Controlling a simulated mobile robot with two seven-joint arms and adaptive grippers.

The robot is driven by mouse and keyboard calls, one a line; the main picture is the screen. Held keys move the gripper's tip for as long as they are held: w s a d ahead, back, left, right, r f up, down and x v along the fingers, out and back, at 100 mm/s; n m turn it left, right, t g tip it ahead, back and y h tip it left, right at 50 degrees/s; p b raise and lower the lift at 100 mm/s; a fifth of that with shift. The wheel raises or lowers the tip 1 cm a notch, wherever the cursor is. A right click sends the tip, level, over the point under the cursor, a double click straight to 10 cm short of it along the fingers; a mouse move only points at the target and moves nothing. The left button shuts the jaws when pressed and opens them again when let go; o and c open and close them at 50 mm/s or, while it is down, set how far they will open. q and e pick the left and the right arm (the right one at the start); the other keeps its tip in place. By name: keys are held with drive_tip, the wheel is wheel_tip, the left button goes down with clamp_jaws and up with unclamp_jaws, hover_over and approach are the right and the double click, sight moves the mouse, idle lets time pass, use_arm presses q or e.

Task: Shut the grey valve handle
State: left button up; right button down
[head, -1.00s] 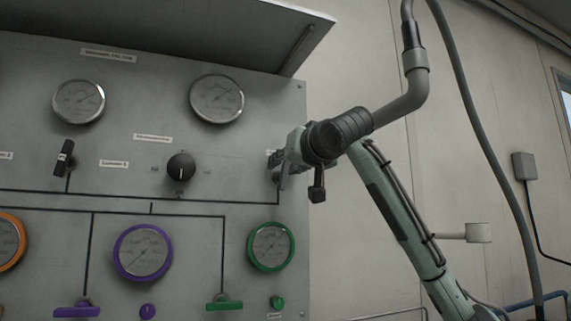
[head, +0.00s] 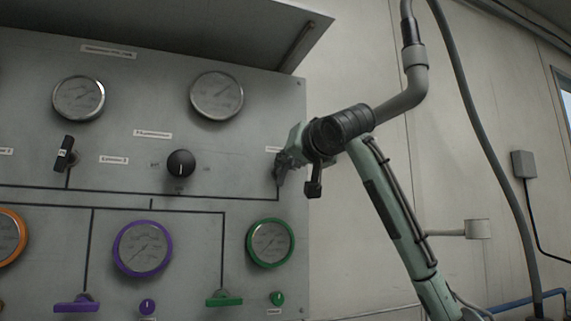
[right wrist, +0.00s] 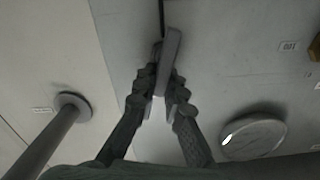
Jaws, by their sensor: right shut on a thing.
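The grey valve handle (right wrist: 172,48) is a flat bar at the top centre of the right wrist view, at the end of a dark pipe line. My right gripper (right wrist: 165,77) has its two fingers on either side of the bar's lower end and is shut on it. In the head view my right gripper (head: 280,168) is at the right part of the panel (head: 225,150), where its fingers mostly hide the handle. The handle's exact angle is hard to tell there. My left gripper is not in view.
A black knob (head: 181,164) and a black valve handle (head: 65,154) sit left of my gripper. A green-ringed gauge (head: 270,243) and a green handle (head: 224,299) are below. A grey rod with a round flange (right wrist: 72,106) stands off the wall.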

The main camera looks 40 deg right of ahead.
drive_tip(key=shift+f+m, duration=0.15)
drive_tip(key=shift+m, duration=0.35)
drive_tip(key=m, duration=0.1)
drive_tip(key=m+b, duration=0.1)
drive_tip(key=m, duration=0.1)
drive_tip(key=shift+d+f+m+b, duration=0.2)
drive_tip(key=shift+d+m+b, duration=0.1)
drive_tip(key=m, duration=0.2)
drive_tip(key=f+m+b, duration=0.1)
drive_tip(key=m, duration=0.2)
drive_tip(key=d+m+b, duration=0.1)
drive_tip(key=m, duration=0.2)
drive_tip(key=shift+s+f, duration=0.2)
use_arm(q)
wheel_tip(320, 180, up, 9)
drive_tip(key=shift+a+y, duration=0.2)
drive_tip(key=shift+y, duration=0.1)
use_arm(e)
drive_tip(key=shift+f+m, duration=0.15)
drive_tip(key=shift+m, duration=0.85)
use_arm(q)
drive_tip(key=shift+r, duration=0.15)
